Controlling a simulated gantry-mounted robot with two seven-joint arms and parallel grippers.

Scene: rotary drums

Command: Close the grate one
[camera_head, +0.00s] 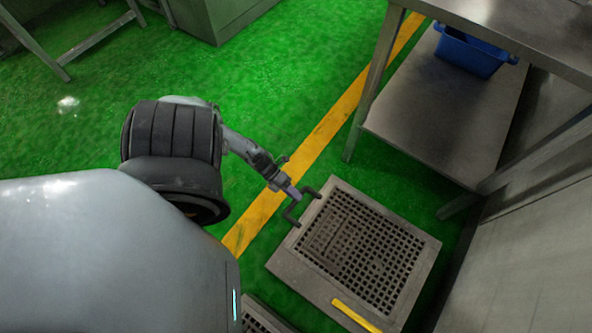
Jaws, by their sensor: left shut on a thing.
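A square metal grate (365,254) with a dark mesh of small holes lies at the lower right of the head view, in a wide grey frame. A dark bar handle (290,218) sticks out from its upper left edge. My left gripper (295,194) is at this handle, shut on it; the fingers hide part of the bar. I cannot tell from this angle how far the grate is raised. My right gripper is out of view.
A second grate (260,319) shows partly at the bottom edge. A yellow strip (356,316) lies along the first grate's lower edge. A steel table (440,110) with a blue bin (472,50) stands at upper right. Green floor (300,75) is clear.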

